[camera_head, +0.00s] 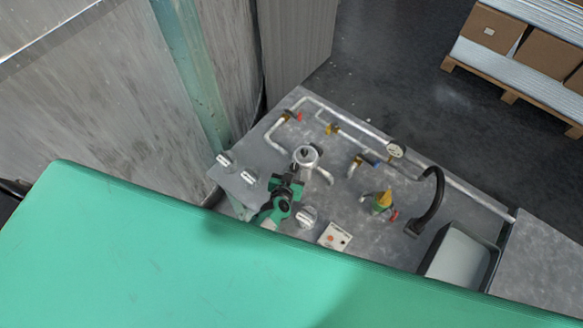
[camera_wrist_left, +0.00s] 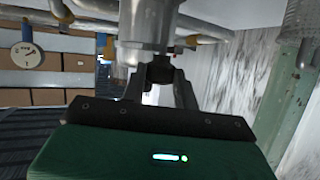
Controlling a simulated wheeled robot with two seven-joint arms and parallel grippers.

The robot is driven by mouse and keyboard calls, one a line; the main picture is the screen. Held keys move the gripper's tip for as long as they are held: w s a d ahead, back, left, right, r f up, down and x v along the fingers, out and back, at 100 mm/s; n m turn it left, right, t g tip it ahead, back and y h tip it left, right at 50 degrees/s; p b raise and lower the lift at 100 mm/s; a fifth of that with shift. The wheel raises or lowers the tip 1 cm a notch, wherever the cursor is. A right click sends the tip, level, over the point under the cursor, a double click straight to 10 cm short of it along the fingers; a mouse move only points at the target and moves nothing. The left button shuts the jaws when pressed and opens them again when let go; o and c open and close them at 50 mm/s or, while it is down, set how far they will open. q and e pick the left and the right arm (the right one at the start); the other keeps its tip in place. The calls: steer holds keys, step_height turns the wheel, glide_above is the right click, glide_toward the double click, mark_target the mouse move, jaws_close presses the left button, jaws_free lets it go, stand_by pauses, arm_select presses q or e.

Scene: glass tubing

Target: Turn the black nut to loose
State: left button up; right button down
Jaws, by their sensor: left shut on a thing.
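The black nut (camera_wrist_left: 161,71) shows in the left wrist view, directly below a bright metal cylindrical fitting (camera_wrist_left: 148,25). My left gripper (camera_wrist_left: 160,84) has one finger on each side of the nut and is shut on it. In the head view my left gripper (camera_head: 291,180) reaches up to the metal fitting (camera_head: 306,156) on the grey panel. The nut cannot be made out there, being hidden by the gripper or too small. My right gripper is in neither view.
Metal pipes with a gauge (camera_head: 396,151), small valves and a yellow-green fitting (camera_head: 383,201) surround the work spot. A black curved hose (camera_head: 432,200) and a grey tray (camera_head: 464,252) lie to the right. A wall stands close on the left.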

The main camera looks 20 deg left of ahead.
arm_select(q)
steer(key=shift+y, duration=0.3)
steer(key=o, duration=1)
steer(key=p+v, duration=0.8)
steer(key=v, duration=0.6)
steer(key=shift+w, duration=0.1)
steer(key=shift+f, duration=0.1)
